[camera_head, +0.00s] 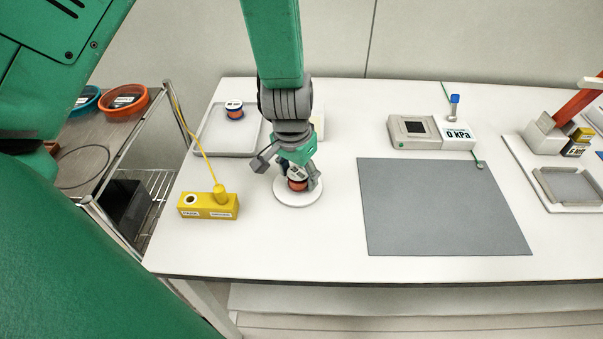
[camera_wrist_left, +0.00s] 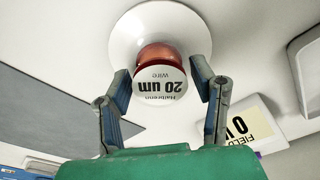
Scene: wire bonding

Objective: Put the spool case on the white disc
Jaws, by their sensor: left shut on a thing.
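The spool case (camera_head: 298,184), copper-red with a white label, is between the fingers of my left gripper (camera_head: 300,180). In the left wrist view the spool case (camera_wrist_left: 160,83) shows "20 um" and "wire" on its label, with my left gripper (camera_wrist_left: 161,85) having one finger on each side. The white disc (camera_head: 299,203) lies on the table directly under the spool case. It also shows behind the case in the left wrist view (camera_wrist_left: 125,38). I cannot tell whether the case touches the disc. My right gripper is not in view.
A yellow block (camera_head: 208,206) with a cord stands left of the disc. A grey tray (camera_head: 215,146) holding another spool (camera_head: 234,109) is behind it. A grey mat (camera_head: 443,207) lies to the right. A pressure display unit (camera_head: 432,133) stands behind the mat.

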